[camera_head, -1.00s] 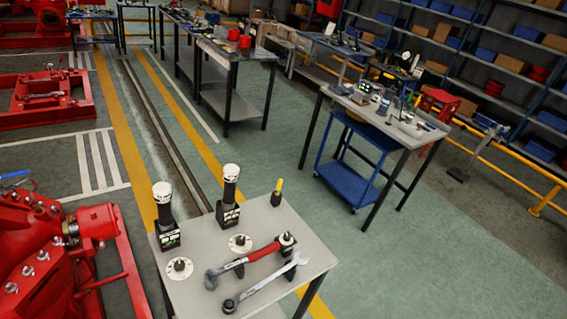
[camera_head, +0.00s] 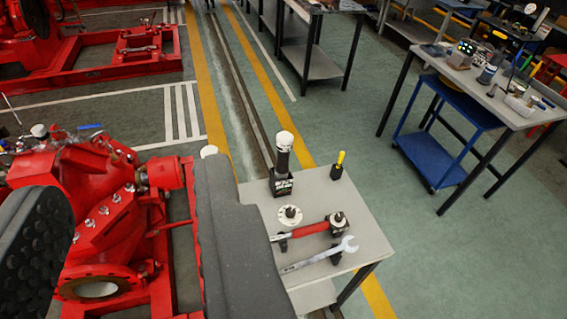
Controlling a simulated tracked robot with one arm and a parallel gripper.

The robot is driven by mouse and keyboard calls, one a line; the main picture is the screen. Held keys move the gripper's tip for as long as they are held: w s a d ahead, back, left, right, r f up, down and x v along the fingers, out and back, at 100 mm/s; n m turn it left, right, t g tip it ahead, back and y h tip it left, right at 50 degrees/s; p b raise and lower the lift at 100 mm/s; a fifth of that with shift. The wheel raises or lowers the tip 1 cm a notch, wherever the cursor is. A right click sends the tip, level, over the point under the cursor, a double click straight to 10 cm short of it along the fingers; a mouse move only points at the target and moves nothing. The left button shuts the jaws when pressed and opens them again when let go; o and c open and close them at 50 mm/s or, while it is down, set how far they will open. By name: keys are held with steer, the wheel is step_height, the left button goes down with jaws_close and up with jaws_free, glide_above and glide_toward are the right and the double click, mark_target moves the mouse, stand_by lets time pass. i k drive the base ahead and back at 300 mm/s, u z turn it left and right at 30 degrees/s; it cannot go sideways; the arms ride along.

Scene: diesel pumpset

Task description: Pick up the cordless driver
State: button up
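On the small grey table (camera_head: 363,238) stands an upright tool (camera_head: 283,165) with a black base, dark grip and white top, probably a cordless driver. A second one is mostly hidden behind my gripper's right finger; only its white top (camera_head: 208,150) shows. My gripper (camera_head: 128,185) is open, its two dark grey fingers wide apart at the lower left. Nothing is held between them; the red pump lies beyond in the picture. The visible driver is to the right of both fingers, apart from them.
The table also bears a white disc (camera_head: 290,215), a red-handled tool (camera_head: 312,229), a wrench (camera_head: 325,255) and a yellow-handled tool (camera_head: 339,162). The red pump (camera_head: 115,205) is at left. A blue cart (camera_head: 437,150) stands under another bench. The green floor between is clear.

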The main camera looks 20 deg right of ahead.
mark_target(285, 140)
steer(key=z, duration=0.1)
steer(key=i, duration=1)
steer(key=u, duration=0.1)
